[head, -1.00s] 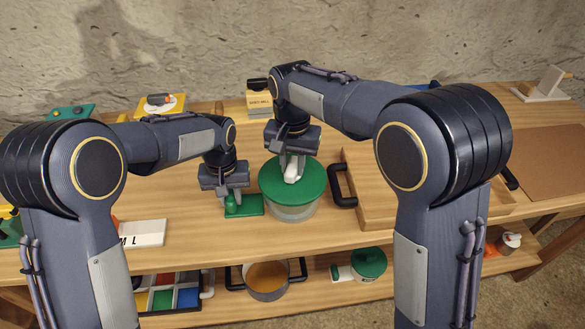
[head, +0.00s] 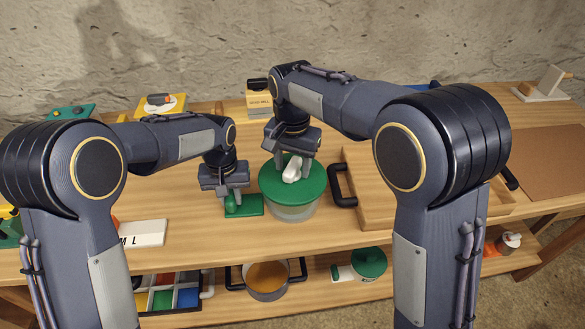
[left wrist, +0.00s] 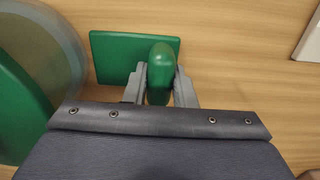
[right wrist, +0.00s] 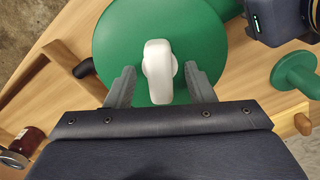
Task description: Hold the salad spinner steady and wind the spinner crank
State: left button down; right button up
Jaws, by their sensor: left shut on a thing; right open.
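The salad spinner (head: 293,212) stands on the wooden table, with a green lid (head: 314,185) over a clear bowl. Its white crank knob (head: 291,170) sits on the lid; in the right wrist view the knob (right wrist: 158,72) stands between the fingers. My right gripper (right wrist: 158,88) is open around the knob, with a gap on both sides; in the head view it is above the lid. My left gripper (left wrist: 160,85) is shut on a green upright handle (left wrist: 160,62), which rises from a flat green plate (left wrist: 110,57) beside the spinner.
A wooden tray (head: 375,212) with black handles stands just right of the spinner. A white card with letters (head: 150,232) lies at the left. A lower shelf holds a pot (head: 267,281) and a green-lidded item (head: 369,263). A yellow box (head: 260,104) stands behind.

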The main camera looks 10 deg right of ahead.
aim_at(292, 165)
notch_tip(292, 165, up, 12)
dwell(0.5)
dwell(0.4)
pick_arm(q)
jog(key=c, duration=1.1)
grip_release()
